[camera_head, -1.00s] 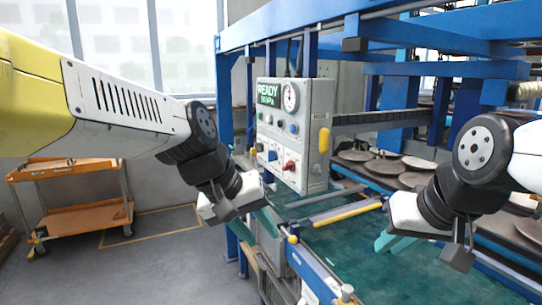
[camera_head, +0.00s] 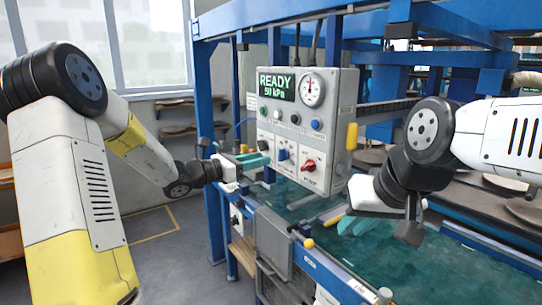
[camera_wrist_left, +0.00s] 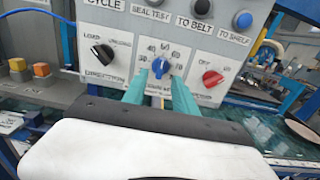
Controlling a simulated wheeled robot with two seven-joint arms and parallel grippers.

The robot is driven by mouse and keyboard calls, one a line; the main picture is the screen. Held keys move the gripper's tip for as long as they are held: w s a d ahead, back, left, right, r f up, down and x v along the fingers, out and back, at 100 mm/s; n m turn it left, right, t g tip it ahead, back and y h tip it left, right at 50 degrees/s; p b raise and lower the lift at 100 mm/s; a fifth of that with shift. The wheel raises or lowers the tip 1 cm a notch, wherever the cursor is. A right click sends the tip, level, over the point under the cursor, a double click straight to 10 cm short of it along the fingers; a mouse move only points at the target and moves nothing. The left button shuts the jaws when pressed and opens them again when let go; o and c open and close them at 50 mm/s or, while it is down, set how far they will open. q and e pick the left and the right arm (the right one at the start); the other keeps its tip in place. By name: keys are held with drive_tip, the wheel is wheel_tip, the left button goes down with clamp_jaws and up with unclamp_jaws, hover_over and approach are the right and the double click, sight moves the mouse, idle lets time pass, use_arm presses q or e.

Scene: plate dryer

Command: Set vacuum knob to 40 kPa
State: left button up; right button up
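The control panel (camera_head: 345,105) has a display (camera_head: 277,84) reading READY and what looks like 50 kPa. The blue vacuum knob (camera_head: 283,154) is in its lower middle; it also shows in the left wrist view (camera_wrist_left: 160,67), ringed by small numbers. Its exact pointer direction is too small to tell. My left gripper (camera_head: 262,160) is just left of the knob in the head view. In the left wrist view its teal fingers (camera_wrist_left: 160,80) are apart, with the knob visible between and beyond the tips, apparently untouched.
A red knob (camera_head: 309,165) is right of the blue one; a black knob (camera_wrist_left: 103,54) is left. Push buttons (camera_head: 295,119) and a gauge (camera_head: 312,88) sit above. Blue frame posts (camera_head: 211,130) stand left of the panel. A green table surface (camera_head: 400,255) lies below.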

sight(279, 154)
use_arm(q)
drive_tip(key=x, duration=0.6)
drive_tip(key=shift+d, duration=0.2)
drive_tip(key=shift+c, duration=0.2)
clamp_jaws()
